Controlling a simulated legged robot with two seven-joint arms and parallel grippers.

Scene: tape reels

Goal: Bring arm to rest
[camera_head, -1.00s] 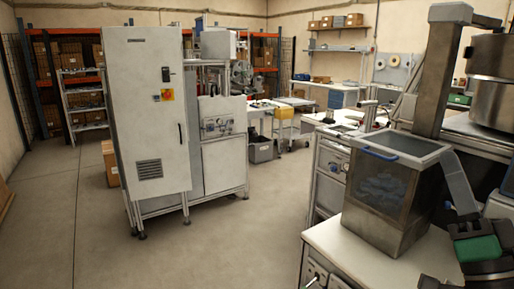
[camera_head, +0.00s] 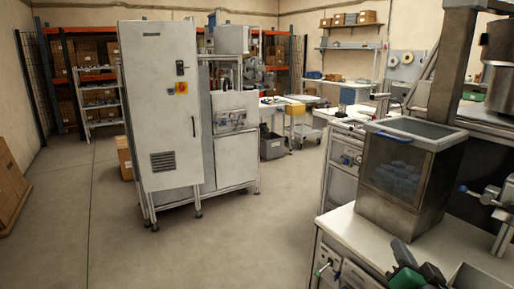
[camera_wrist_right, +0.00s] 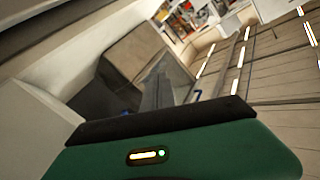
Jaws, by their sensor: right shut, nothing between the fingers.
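My right gripper (camera_head: 403,253) shows at the bottom right of the head view, low beside the front of the white workbench (camera_head: 365,240). Its green housing (camera_head: 407,281) is cut off by the lower edge. It is shut and holds nothing. My left gripper is not in view.
A metal bin (camera_head: 400,205) with a clear front and blue-grey contents stands on the workbench, behind my right gripper. A tall white cabinet (camera_head: 160,105) stands left of centre. The floor (camera_head: 240,245) between cabinet and bench is clear.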

